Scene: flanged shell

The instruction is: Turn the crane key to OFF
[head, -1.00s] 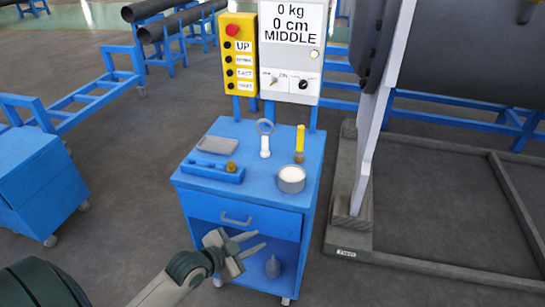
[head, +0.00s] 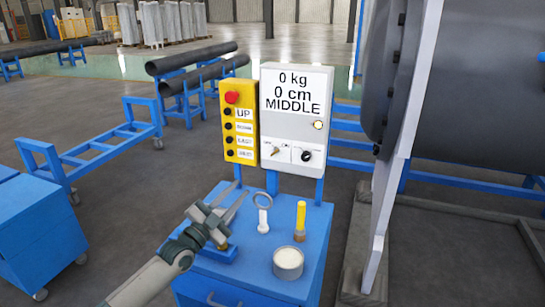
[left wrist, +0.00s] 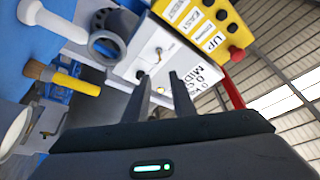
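The white crane box (head: 296,120) reads 0 kg, 0 cm, MIDDLE. On its lower part sits a small key-like switch (head: 276,151) at left and a dark round knob (head: 306,156) at right. The labels beside them are too small to read. In the left wrist view the box is rotated, with the switch (left wrist: 158,51) beyond the fingertips. My left gripper (head: 239,190) is open and empty, below and left of the box, above the blue cart. Its two fingers (left wrist: 162,84) are apart and touch nothing. My right gripper is not in view.
A yellow button panel (head: 239,125) with a red button stands left of the box. The blue cart (head: 255,287) carries a ring-topped white tool (head: 263,222), a yellow-handled brush (head: 300,220) and a white-filled can (head: 288,263). A large dark cylinder (head: 475,100) stands at right.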

